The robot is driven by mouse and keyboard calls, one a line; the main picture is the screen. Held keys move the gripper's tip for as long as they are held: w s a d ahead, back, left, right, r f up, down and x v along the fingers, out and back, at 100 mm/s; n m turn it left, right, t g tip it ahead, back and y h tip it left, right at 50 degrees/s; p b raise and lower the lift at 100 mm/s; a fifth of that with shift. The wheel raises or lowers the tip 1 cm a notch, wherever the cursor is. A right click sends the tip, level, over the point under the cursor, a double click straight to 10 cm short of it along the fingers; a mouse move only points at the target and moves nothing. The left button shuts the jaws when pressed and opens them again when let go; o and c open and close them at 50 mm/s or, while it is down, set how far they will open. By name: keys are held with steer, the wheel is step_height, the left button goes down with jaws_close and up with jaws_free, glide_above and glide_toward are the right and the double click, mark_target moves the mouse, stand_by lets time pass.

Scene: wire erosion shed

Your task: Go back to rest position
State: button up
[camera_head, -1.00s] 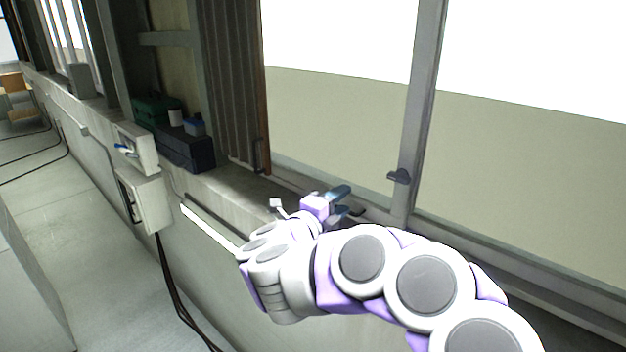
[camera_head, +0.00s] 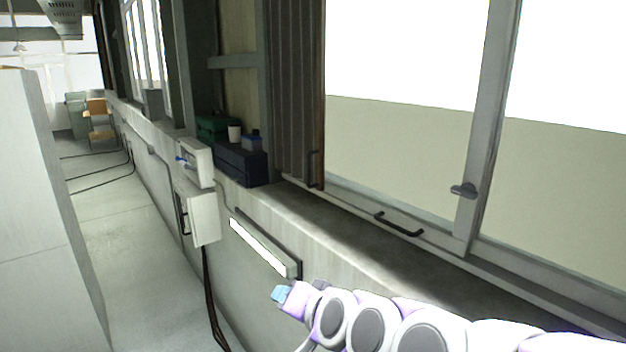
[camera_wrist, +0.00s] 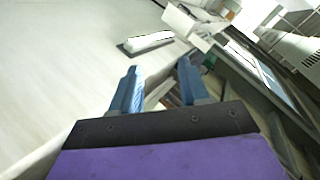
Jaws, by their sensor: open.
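My gripper (camera_head: 280,293) shows at the bottom middle of the head view, at the end of my white and purple arm, in front of the wall below the window sill. In the wrist view my gripper (camera_wrist: 158,85) has its two blue fingers spread apart, with nothing between them. It is open and empty. The lower part of my arm runs out of the head view at the bottom right.
A sill (camera_head: 330,215) runs below the window, with a black handle (camera_head: 400,226) on the frame. A dark blue box (camera_head: 241,163) stands on the sill. A grey electrical box (camera_head: 199,212) and a white light bar (camera_head: 262,248) are on the wall. The floor (camera_head: 140,240) at left is clear.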

steer(key=s+d+f+n+g+h+b, duration=0.2)
steer(key=s+d+f+g, duration=0.15)
steer(key=s+f, duration=0.4)
steer(key=s+d+f+n+g+h+b, duration=0.1)
steer(key=s+d+f+g, duration=0.2)
steer(key=s+d+f, duration=0.35)
steer(key=s+d+f+g+h+b, duration=0.1)
steer(key=s+d+f+g, duration=0.1)
steer(key=s, duration=0.6)
steer(key=s+d+f+g+h+b, duration=0.1)
steer(key=s+d+f+g+h, duration=0.1)
steer(key=s, duration=0.6)
steer(key=d+f+g, duration=0.1)
steer(key=d+f, duration=0.1)
steer(key=d, duration=0.1)
steer(key=shift+s+d+g+b, duration=0.15)
steer(key=shift+d+g+b, duration=0.15)
steer(key=shift+g+b, duration=0.05)
steer(key=shift+f, duration=0.1)
